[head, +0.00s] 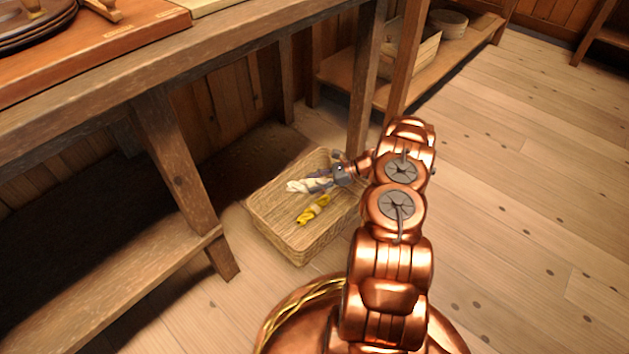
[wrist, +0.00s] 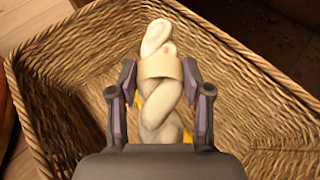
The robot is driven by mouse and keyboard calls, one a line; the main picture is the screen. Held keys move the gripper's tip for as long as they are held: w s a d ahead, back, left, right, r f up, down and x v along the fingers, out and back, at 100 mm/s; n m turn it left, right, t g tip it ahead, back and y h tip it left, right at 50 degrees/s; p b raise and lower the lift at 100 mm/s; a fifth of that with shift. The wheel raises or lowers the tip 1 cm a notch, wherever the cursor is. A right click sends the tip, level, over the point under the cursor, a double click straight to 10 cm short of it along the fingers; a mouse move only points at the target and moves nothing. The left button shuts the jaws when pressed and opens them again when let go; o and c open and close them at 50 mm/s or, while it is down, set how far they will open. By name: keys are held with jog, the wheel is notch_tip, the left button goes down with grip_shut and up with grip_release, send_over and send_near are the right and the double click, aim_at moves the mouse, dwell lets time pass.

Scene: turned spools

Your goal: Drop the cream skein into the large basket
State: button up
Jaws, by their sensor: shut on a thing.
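The cream skein (wrist: 160,95) is a twisted hank with a band around it. My gripper (wrist: 160,100) is shut on it, with a finger on each side. In the head view the cream skein (head: 300,186) shows at the end of my gripper (head: 318,181), over the opening of the large basket (head: 300,243). The basket is woven, tan and rectangular, and stands on the floor; its rim (wrist: 60,50) surrounds the skein in the wrist view. The skein's exact height above the basket's bottom is hard to tell.
A yellow skein (head: 314,210) lies inside the basket. A wooden workbench (head: 170,150) stands to the left, its leg close to the basket. A low shelf (head: 340,75) with bins stands behind. The plank floor (head: 530,200) on the right is clear.

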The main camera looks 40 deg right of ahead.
jog(key=o, duration=1.2)
jog(key=v, duration=1.2)
